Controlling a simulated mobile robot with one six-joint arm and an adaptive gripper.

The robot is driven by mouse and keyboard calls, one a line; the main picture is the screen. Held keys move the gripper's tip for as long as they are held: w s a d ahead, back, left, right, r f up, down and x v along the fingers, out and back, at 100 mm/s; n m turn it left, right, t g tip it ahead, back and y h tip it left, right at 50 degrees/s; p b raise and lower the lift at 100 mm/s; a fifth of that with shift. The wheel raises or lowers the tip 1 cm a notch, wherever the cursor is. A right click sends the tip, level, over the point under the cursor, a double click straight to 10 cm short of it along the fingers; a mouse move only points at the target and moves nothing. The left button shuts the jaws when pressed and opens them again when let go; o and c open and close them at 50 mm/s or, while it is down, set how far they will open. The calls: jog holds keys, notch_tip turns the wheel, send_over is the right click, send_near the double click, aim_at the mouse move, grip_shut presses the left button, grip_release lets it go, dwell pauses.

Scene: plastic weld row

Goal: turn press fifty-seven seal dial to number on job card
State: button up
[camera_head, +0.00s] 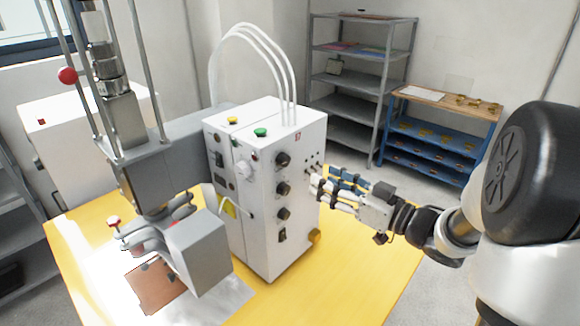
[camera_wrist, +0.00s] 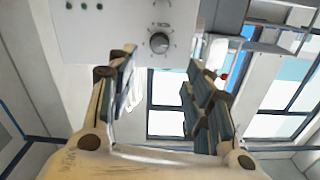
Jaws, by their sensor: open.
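The white press control box (camera_head: 250,215) stands on the yellow table, with several dark round dials (camera_head: 282,188) in a column on its front face. Their labels are too small to read, so I cannot tell which is the seal dial. My gripper (camera_head: 322,178) is open and empty beside the box's right side. In the wrist view, one grey dial (camera_wrist: 159,43) with marks around it shows on a white panel, between and beyond the open fingers (camera_wrist: 164,68); nothing appears gripped. I cannot make out a job card for certain.
The grey press head (camera_head: 200,252) stands left of the box over a brown piece (camera_head: 154,286). A yellow tag (camera_head: 229,209) hangs on the box's side. Grey shelves (camera_head: 345,112) and a blue rack (camera_head: 430,150) stand behind. The yellow table (camera_head: 360,275) is clear at front right.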

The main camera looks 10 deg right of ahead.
aim_at(286, 162)
jog(key=b+x, duration=0.2)
jog(key=x, duration=0.9)
jog(key=shift+c, duration=0.3)
jog(key=c, duration=1)
jog(key=shift+r+p, duration=0.1)
jog(key=shift+p, duration=0.4)
jog(key=shift+r+m+p, duration=0.1)
jog(key=shift+m+p, duration=0.6)
jog(key=shift+p, duration=0.3)
jog(key=shift+m+p, duration=0.4)
jog(key=shift+p, duration=0.25)
jog(key=shift+f, duration=0.2)
